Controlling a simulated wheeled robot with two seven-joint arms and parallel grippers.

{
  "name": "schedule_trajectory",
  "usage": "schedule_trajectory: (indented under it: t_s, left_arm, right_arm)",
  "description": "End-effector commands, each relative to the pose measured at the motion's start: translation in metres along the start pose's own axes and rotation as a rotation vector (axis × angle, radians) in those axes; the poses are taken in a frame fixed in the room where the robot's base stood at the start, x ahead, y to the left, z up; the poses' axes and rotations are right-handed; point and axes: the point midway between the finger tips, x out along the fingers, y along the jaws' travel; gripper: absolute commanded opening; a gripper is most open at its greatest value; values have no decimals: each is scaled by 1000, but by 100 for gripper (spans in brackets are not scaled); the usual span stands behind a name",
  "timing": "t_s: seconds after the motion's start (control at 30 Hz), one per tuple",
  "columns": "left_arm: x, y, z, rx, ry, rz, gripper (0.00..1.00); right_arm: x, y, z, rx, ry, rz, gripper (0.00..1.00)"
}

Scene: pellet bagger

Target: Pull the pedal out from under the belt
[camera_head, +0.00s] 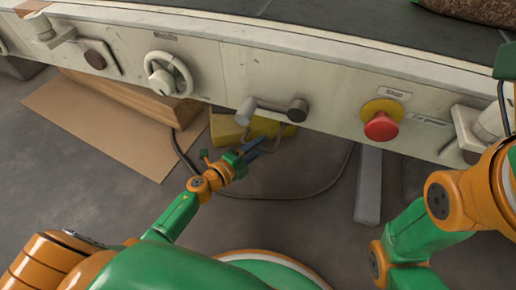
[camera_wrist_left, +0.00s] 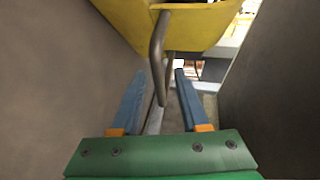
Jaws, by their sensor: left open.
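The yellow pedal (camera_head: 228,128) sits on the floor under the belt machine, partly hidden by its front panel. In the left wrist view the yellow pedal body (camera_wrist_left: 190,30) fills the top, with a bent grey metal bar (camera_wrist_left: 158,60) on its near side. My left gripper (camera_head: 256,146) is low in front of the pedal. In the left wrist view its two blue fingers (camera_wrist_left: 161,78) are apart, and the bar shows between them. I cannot tell whether either finger touches it. My right arm shows at the right edge, but no right fingers show.
The belt machine's front panel (camera_head: 224,72) carries a handwheel (camera_head: 168,75), a grey lever (camera_head: 272,110) and a red stop button (camera_head: 381,126). A dark cable (camera_head: 290,196) loops over the floor. A brown sheet (camera_head: 110,124) lies left; a grey leg (camera_head: 368,186) stands right.

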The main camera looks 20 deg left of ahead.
Motion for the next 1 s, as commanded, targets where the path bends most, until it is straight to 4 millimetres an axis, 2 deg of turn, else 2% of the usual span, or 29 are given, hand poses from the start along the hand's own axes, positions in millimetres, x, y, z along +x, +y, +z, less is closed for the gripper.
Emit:
schedule_trajectory:
  t_s: [0.07, 0.1, 0.23, 0.27, 1.0]
  left_arm:
    - [0, 0, 0, -1, 0, 0, 45]
    - [0, 0, 0, -1, 0, 0, 39]
    - [0, 0, 0, -1, 0, 1, 4]
    - [0, 0, 0, -1, 0, 1, 0]
    - [-1, 0, 0, -2, 0, 1, 0]
  right_arm:
    - [0, 0, 0, 0, -1, 0, 50]
    - [0, 0, 0, 0, -1, 0, 50]
    - [0, 0, 0, 0, -2, 0, 50]
    - [0, 0, 1, 0, -2, 0, 50]
    - [0, 0, 1, 0, -2, 0, 50]
